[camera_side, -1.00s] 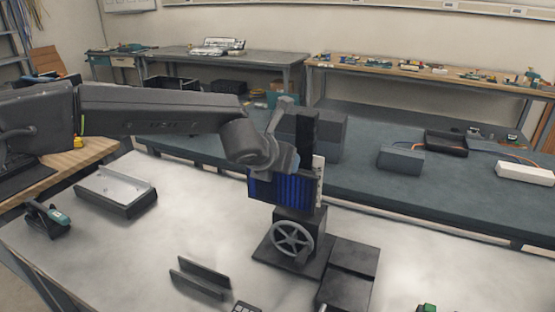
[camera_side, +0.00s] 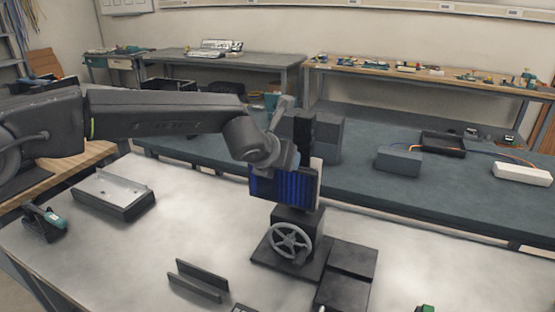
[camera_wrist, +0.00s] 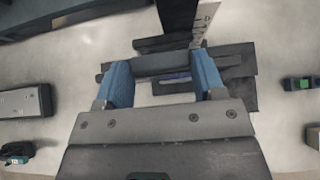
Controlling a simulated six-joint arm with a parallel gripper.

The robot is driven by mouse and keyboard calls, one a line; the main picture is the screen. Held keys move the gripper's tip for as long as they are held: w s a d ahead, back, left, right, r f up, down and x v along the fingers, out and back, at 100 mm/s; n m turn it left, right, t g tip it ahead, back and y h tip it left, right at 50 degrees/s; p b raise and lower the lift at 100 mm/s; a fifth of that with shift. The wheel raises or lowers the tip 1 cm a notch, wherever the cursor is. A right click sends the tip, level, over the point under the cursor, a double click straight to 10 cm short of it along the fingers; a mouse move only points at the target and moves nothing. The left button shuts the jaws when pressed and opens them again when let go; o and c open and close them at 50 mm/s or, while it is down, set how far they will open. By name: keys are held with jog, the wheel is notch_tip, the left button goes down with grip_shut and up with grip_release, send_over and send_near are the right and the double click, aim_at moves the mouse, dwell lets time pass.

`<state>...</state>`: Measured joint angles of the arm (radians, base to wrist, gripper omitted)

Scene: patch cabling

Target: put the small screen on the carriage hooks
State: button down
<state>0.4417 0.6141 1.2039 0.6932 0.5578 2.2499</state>
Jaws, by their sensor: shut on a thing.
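The small screen (camera_side: 284,185), a dark panel with a blue striped face, hangs upright below my gripper (camera_side: 286,162) in the side view. My gripper is shut on its upper part. In the wrist view, my two blue fingers (camera_wrist: 162,68) clasp the screen's dark top edge (camera_wrist: 165,63). The screen is in front of the upright black post (camera_side: 304,130) and overlaps its pale carriage plate (camera_side: 317,172). That plate shows in the wrist view (camera_wrist: 204,22) just beyond the right finger. The hooks are hidden; I cannot tell whether the screen touches them.
The post's block with a grey handwheel (camera_side: 291,241) stands below the screen. A slotted dark holder (camera_side: 199,280) is at the table front, a dark tray with a pale plate (camera_side: 113,195) at left. Clear table lies between them.

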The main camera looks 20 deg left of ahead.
jog(key=shift+w, duration=0.95)
jog(key=shift+w+r, duration=0.1)
jog(key=shift+w, duration=0.1)
jog(key=shift+f, duration=0.65)
jog(key=c, duration=0.5)
grip_release()
jog(key=shift+c, duration=0.2)
jog(key=o, duration=0.4)
jog(key=shift+f, duration=0.15)
jog(key=shift+s, duration=0.1)
jog(key=v, duration=1.4)
